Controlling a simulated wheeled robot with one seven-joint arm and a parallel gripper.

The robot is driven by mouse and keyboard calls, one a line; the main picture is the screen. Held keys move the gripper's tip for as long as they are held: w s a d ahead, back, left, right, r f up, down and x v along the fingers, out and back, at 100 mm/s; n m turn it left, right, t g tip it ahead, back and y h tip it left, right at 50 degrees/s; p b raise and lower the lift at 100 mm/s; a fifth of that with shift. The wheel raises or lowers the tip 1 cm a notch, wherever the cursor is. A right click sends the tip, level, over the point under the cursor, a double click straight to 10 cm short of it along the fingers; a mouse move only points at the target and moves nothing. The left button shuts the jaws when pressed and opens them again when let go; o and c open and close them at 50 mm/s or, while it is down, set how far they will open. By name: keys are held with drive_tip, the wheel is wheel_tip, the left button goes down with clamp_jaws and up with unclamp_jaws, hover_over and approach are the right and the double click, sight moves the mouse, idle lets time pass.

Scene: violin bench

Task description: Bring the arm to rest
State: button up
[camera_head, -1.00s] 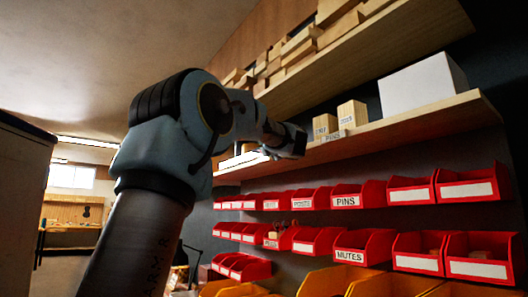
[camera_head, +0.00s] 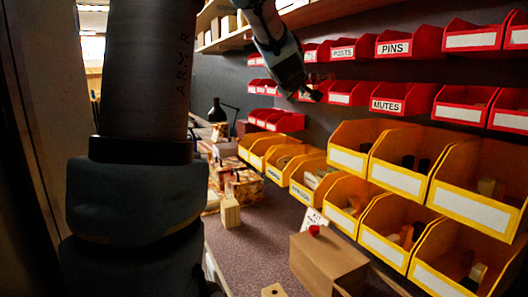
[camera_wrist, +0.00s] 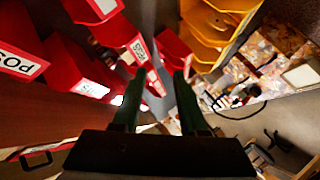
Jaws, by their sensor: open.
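My arm (camera_head: 147,70) rises at the left of the head view and bends over towards the red bins. My gripper (camera_head: 312,94) points down and to the right, in front of the lower rows of red bins. In the wrist view, the two dark fingers of my gripper (camera_wrist: 154,75) stand apart, with nothing seen between them but the background. Whether the gripper touches a bin cannot be told from the head view.
Red bins (camera_head: 403,97), some labelled PINS and MUTES, hang on the wall above yellow bins (camera_head: 345,158). On the bench (camera_head: 245,240) stand a cardboard box (camera_head: 328,262), a small wooden block (camera_head: 230,213) and patterned boxes (camera_head: 243,187). A dark lamp (camera_head: 217,110) stands behind.

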drive_tip(key=s+a+f+m+g+y, duration=0.1)
drive_tip(key=s+a+f+m+g, duration=0.2)
drive_tip(key=s+a+f, duration=0.5)
drive_tip(key=s+a+f+m+g+y, duration=0.15)
drive_tip(key=s+f+g, duration=0.35)
drive_tip(key=f, duration=0.6)
drive_tip(key=s+a+f+m+g, duration=0.2)
drive_tip(key=s+a+f, duration=0.1)
drive_tip(key=s, duration=0.5)
drive_tip(key=s+a+f+m+g, duration=0.1)
drive_tip(key=s+a+f, duration=0.3)
drive_tip(key=s, duration=0.5)
wheel_tip(320, 180, down, 2)
drive_tip(key=shift+f+m+g+y, duration=0.1)
drive_tip(key=shift+m+g+y, duration=0.35)
drive_tip(key=shift+m, duration=0.1)
